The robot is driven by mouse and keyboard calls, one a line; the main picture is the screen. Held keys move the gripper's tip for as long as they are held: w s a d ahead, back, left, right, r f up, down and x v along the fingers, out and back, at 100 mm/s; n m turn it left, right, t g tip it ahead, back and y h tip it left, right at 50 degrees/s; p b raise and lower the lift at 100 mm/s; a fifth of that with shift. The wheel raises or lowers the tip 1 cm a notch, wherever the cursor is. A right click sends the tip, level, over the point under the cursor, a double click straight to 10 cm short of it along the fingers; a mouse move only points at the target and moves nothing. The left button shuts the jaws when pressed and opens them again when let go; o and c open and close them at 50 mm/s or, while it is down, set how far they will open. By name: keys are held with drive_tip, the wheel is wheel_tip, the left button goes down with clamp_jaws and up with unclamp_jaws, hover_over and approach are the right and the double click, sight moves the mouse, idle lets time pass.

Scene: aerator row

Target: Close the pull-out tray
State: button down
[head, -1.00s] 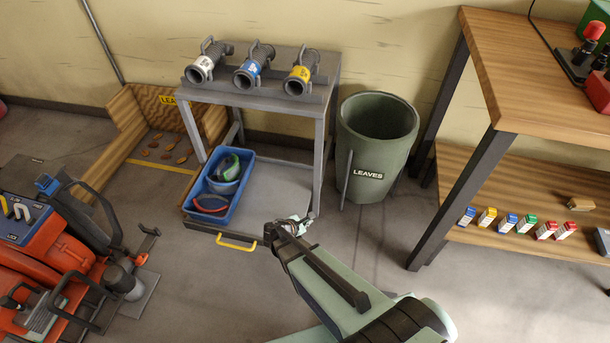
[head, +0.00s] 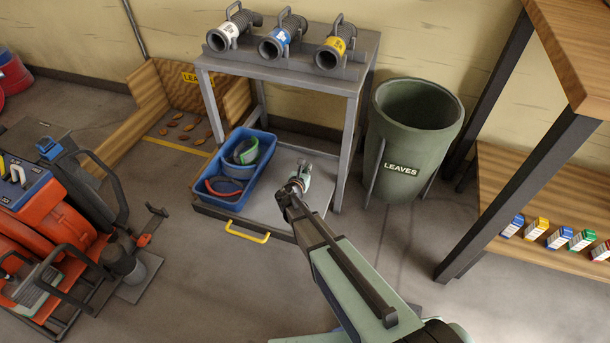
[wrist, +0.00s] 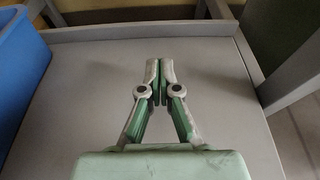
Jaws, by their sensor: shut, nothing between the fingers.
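The grey pull-out tray (head: 274,205) juts from the bottom of the grey metal stand (head: 357,84), partly out toward me, with a yellow handle (head: 247,232) on its front edge. A blue bin (head: 226,203) holding several coloured items stands on the tray's left part. My gripper (head: 304,169) is over the right part of the tray, beyond the handle. In the wrist view, my gripper (wrist: 160,66) has its fingertips together with nothing between them, above the bare grey tray surface (wrist: 80,95). I cannot tell whether it touches the tray.
A green LEAVES barrel (head: 412,130) stands right of the stand, and a wooden bench (head: 505,190) is farther right. An orange machine (head: 60,235) stands at left. Several hose fittings (head: 282,38) lie on the stand's top. The floor before the tray is mostly clear.

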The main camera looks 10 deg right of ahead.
sight(316, 153)
drive_tip(key=x, duration=0.2)
drive_tip(key=b+x, duration=0.1)
drive_tip(key=x, duration=0.1)
drive_tip(key=b+x, duration=0.1)
drive_tip(key=x, duration=0.2)
drive_tip(key=shift+w+d+r, duration=0.1)
drive_tip(key=shift+w+r, duration=0.05)
drive_tip(key=shift+r, duration=0.1)
drive_tip(key=shift+w+d+r, duration=0.1)
drive_tip(key=shift+w+d, duration=0.2)
drive_tip(key=shift+w, duration=0.2)
drive_tip(key=shift+w, duration=0.1)
drive_tip(key=w+d+p, duration=0.2)
drive_tip(key=w+d, duration=0.3)
drive_tip(key=w, duration=0.7)
drive_tip(key=w+d+p, duration=0.3)
drive_tip(key=w+d, duration=0.3)
drive_tip(key=w, duration=0.6)
drive_tip(key=shift+w+d+p, duration=0.25)
drive_tip(key=shift+d+p, duration=0.1)
drive_tip(key=shift+w, duration=0.1)
